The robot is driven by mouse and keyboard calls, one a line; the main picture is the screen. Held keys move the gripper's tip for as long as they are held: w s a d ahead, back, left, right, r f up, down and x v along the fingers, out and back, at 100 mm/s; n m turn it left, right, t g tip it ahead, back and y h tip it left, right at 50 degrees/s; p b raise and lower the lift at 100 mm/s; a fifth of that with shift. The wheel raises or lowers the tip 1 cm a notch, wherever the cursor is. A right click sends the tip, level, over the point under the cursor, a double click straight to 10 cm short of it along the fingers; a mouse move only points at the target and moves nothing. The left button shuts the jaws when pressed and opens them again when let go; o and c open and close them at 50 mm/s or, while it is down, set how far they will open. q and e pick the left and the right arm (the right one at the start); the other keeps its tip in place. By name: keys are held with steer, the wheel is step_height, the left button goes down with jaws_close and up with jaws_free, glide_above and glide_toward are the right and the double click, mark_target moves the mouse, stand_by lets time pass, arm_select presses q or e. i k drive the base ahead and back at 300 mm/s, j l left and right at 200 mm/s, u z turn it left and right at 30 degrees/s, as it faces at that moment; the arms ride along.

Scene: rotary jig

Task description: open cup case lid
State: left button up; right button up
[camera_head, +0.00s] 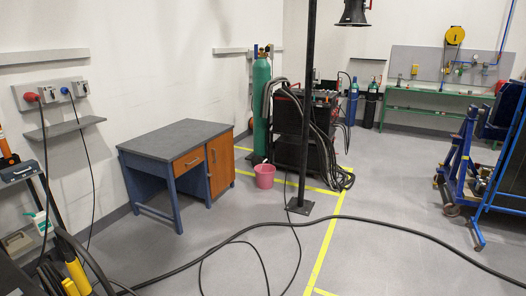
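I see no cup case and no lid in the head view. Neither of my grippers is in view.
A grey-topped desk (180,139) with an orange drawer stands by the left wall. A pink bucket (265,177), a green gas cylinder (261,105) and a black post (306,110) stand beyond. A black cable (380,223) crosses the grey floor. Blue wheeled frames (462,160) stand right.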

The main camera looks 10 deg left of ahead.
mark_target(8, 173)
steer(key=i+j+u, duration=0.1)
steer(key=i+u, duration=0.2)
steer(key=i, duration=0.2)
steer(key=i+u, duration=0.25)
steer(key=i, duration=0.3)
steer(key=i+l+u, duration=0.15)
steer(key=i+u, duration=0.15)
steer(key=i, duration=0.2)
steer(key=i+l+u, duration=0.25)
steer(key=i, duration=0.25)
steer(key=i+j+u, duration=0.25)
steer(key=i+u, duration=0.15)
steer(key=i, duration=0.25)
steer(key=i+u, duration=0.4)
steer(key=i, duration=0.25)
steer(key=i+l+u, duration=0.15)
steer(key=i+u, duration=0.2)
steer(key=i, duration=0.35)
steer(key=i+l+u, duration=0.2)
steer(key=i, duration=0.2)
steer(key=i+l+u, duration=0.15)
steer(key=i, duration=0.2)
steer(key=i+l+u, duration=0.2)
steer(key=i, duration=0.15)
